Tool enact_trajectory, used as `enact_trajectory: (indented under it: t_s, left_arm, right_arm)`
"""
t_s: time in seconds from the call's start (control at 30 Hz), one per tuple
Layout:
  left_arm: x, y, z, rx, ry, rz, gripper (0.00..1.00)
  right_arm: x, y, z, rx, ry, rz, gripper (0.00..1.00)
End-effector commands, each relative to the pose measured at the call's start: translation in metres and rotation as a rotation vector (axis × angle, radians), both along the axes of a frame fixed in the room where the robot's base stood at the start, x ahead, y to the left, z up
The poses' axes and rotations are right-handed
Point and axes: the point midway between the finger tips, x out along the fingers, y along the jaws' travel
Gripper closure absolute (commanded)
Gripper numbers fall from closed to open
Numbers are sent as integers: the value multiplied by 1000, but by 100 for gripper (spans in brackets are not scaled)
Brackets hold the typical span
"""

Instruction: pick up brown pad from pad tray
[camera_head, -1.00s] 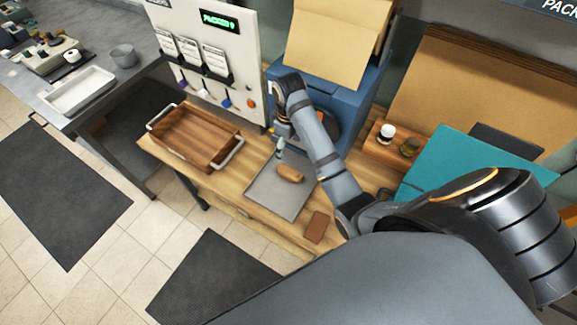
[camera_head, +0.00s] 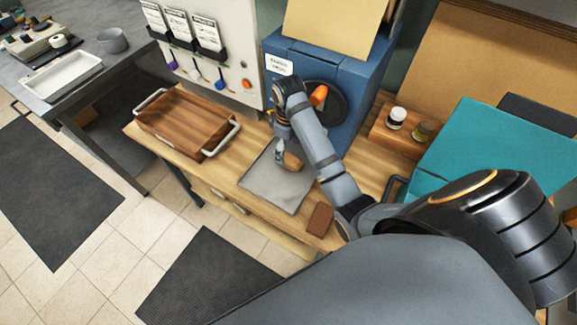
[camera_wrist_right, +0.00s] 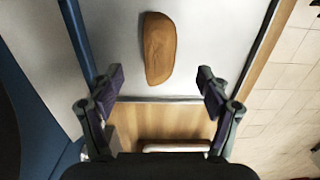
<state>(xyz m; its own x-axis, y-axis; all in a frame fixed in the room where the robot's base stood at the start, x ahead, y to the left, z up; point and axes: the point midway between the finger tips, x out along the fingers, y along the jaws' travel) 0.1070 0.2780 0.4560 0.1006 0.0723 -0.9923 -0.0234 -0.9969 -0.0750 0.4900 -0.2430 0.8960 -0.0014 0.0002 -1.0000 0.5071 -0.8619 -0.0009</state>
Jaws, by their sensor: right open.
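The brown pad (camera_head: 292,161), a rounded light-brown block, lies on the flat grey pad tray (camera_head: 270,193) on the wooden bench. In the right wrist view the brown pad (camera_wrist_right: 159,47) lies lengthwise on the pale tray surface (camera_wrist_right: 215,40). My right gripper (camera_head: 281,157) is over the tray, close to the pad and partly covering it in the head view. In the wrist view its two fingers (camera_wrist_right: 160,77) are spread wide and empty, with the pad just beyond the gap between the tips. My left gripper is not in view.
A wooden tray with metal handles (camera_head: 150,127) stands left of the pad tray. A blue machine (camera_head: 345,78) stands behind. A dark brown block (camera_head: 320,219) lies at the bench's front edge. Two small jars (camera_head: 396,116) sit on a wooden block at the right.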

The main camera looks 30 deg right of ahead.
Motion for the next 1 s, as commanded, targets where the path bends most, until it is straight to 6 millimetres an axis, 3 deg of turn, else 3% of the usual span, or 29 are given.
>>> enact_trajectory:
  t_s: [0.17, 0.4, 0.5, 0.73, 1.0]
  left_arm:
    - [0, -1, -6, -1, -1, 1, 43]
    - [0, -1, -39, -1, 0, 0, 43]
    - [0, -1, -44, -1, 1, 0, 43]
    - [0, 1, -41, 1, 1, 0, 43]
    - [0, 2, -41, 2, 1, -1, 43]
  right_arm:
    - [0, 0, -5, 1, -1, 0, 23]
    - [0, 0, -41, 0, 1, 0, 23]
    - [0, 0, -54, 0, 1, 0, 23]
    - [0, 0, -54, 0, -1, 0, 23]
    - [0, 0, -54, 1, -1, 0, 59]
